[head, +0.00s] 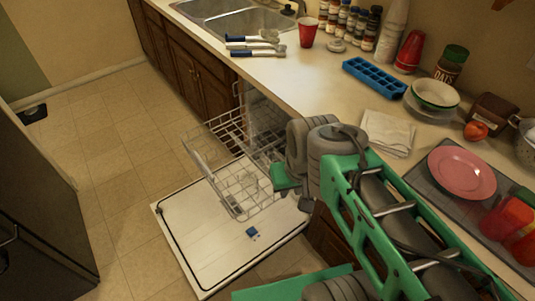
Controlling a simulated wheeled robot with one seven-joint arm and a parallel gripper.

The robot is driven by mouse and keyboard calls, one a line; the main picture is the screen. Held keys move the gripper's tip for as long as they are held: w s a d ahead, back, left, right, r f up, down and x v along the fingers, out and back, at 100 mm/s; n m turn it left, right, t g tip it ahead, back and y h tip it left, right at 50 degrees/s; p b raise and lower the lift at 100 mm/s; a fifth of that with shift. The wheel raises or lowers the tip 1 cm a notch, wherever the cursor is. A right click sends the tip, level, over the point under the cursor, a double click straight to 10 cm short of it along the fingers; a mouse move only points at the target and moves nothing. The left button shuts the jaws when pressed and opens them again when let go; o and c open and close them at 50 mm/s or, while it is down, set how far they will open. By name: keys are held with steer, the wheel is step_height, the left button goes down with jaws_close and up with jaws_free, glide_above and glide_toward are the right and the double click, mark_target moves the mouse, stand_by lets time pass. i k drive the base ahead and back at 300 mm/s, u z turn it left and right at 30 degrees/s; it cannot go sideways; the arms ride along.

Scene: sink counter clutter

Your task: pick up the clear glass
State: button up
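A pale, see-through shape (251,181), possibly the clear glass, shows in the wire rack of the open dishwasher; it is too faint to be certain. I make out no other clear glass on the counter. My arm reaches in from the lower right, and its grey wrist is beside the counter edge, over the right side of the dishwasher. A green part at my arm's end (286,178) is just right of the rack. My fingertips are not clearly visible, so I cannot tell whether they are open or hold anything.
The dishwasher door (205,245) lies open, with a small blue item (252,232) on it. The counter holds a red cup (308,32), blue ice tray (374,78), stacked bowls (436,93), white cloth (388,133) and pink plate (462,172). The left floor is mostly clear.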

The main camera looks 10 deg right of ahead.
mark_target(250, 188)
steer(key=k, duration=1.3)
steer(key=u, duration=1)
steer(key=i, duration=1.35)
steer(key=u, duration=0.2)
